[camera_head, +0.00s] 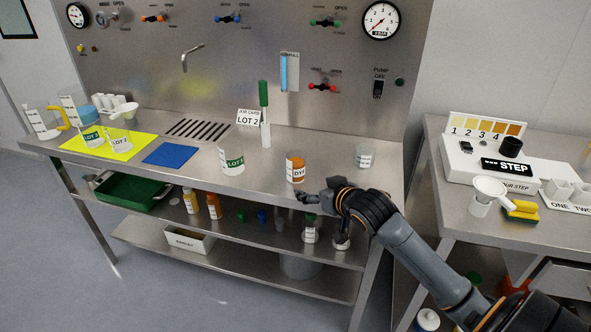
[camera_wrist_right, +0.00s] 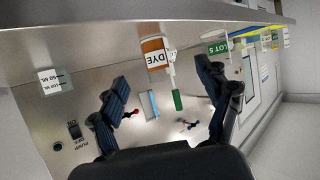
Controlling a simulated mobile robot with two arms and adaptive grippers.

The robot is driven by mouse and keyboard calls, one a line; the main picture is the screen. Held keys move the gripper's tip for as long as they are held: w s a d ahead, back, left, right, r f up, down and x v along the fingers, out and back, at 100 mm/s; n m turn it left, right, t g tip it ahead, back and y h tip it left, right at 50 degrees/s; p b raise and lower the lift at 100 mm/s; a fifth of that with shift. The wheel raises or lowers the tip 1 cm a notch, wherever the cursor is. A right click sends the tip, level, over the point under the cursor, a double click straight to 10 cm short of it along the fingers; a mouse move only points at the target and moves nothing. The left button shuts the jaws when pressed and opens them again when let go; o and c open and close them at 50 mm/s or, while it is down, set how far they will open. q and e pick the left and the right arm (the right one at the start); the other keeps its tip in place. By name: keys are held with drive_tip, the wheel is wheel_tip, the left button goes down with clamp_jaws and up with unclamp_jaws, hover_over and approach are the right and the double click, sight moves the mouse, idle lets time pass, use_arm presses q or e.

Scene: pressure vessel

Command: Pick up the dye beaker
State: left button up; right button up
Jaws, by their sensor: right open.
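The dye beaker (camera_head: 295,168) is a clear beaker with orange liquid and a white DYE label. It stands upright near the front edge of the steel bench (camera_head: 200,182). My right gripper (camera_head: 311,197) is open and empty, just in front of the beaker and slightly to its right, near the bench edge. In the right wrist view, which is upside down, the dye beaker (camera_wrist_right: 155,57) shows ahead between the two spread fingers, apart from both. My left gripper is not in view.
A LOT 5 beaker (camera_head: 231,161) stands left of the dye beaker, and a clear beaker (camera_head: 365,156) stands to its right.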

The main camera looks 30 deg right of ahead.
sight(300, 170)
drive_tip(key=shift+w+d+r+t, duration=0.3)
drive_tip(key=shift+w+d+r, duration=0.6)
drive_tip(key=shift+w, duration=0.15)
drive_tip(key=x, duration=0.7)
drive_tip(key=shift+p, duration=0.3)
drive_tip(key=shift+p+x, duration=0.4)
drive_tip(key=shift+x, duration=2.65)
drive_tip(key=shift+s+a+f, duration=0.1)
drive_tip(key=shift+f, duration=0.05)
drive_tip(key=shift+c, duration=0.2)
drive_tip(key=c, duration=1.2)
drive_tip(key=shift+c, duration=0.2)
